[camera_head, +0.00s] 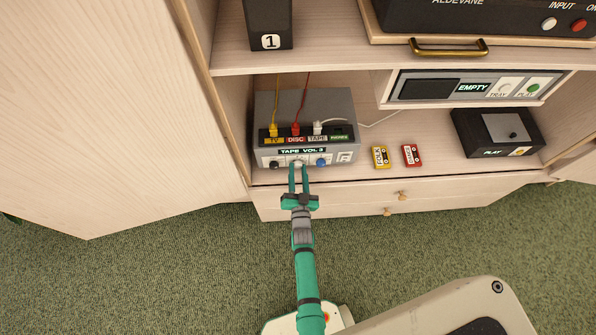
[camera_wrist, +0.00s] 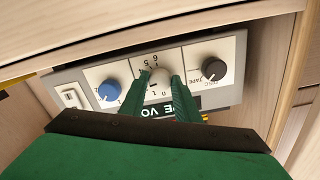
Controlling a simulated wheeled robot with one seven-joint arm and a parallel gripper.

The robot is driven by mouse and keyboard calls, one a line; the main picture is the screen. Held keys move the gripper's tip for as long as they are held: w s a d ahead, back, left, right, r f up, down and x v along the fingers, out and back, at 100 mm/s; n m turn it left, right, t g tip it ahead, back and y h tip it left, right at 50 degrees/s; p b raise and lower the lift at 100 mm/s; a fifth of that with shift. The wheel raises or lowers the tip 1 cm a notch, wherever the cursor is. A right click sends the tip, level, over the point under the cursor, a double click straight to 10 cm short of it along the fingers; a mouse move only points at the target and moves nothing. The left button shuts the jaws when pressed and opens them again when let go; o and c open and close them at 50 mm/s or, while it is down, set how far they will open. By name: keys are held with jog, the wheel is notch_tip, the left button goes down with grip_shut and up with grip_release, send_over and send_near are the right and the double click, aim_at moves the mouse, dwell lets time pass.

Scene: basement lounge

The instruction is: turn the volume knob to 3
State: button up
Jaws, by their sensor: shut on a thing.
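The grey amplifier box (camera_head: 325,104) stands on the cabinet shelf, its display (camera_head: 302,151) reading "TAPE VOL 3". The pale volume knob (camera_wrist: 159,75) is in the middle of its front panel, with a numbered dial around it. In the wrist view the panel appears upside down. My gripper (camera_head: 298,170) reaches the panel from the front, its green fingers on either side of the knob and shut on it. The fingers hide part of the dial, and I cannot make out the knob's pointer. A black knob (camera_wrist: 214,69) and a blue knob (camera_wrist: 109,90) flank it, clear of my fingers.
Yellow, red and white plugs (camera_head: 318,128) with cables sit along the box's top front. A yellow cassette (camera_head: 380,157) and a red cassette (camera_head: 411,155) lie to its right. A black player (camera_head: 497,131) stands farther right. Drawers (camera_head: 350,203) are below; a shelf edge is above.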

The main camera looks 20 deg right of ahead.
jog(key=shift+m, duration=0.8)
jog(key=o, duration=1)
jog(key=shift+s, duration=0.1)
jog(key=v, duration=1)
jog(key=shift+s+r, duration=0.1)
jog(key=shift+s, duration=0.2)
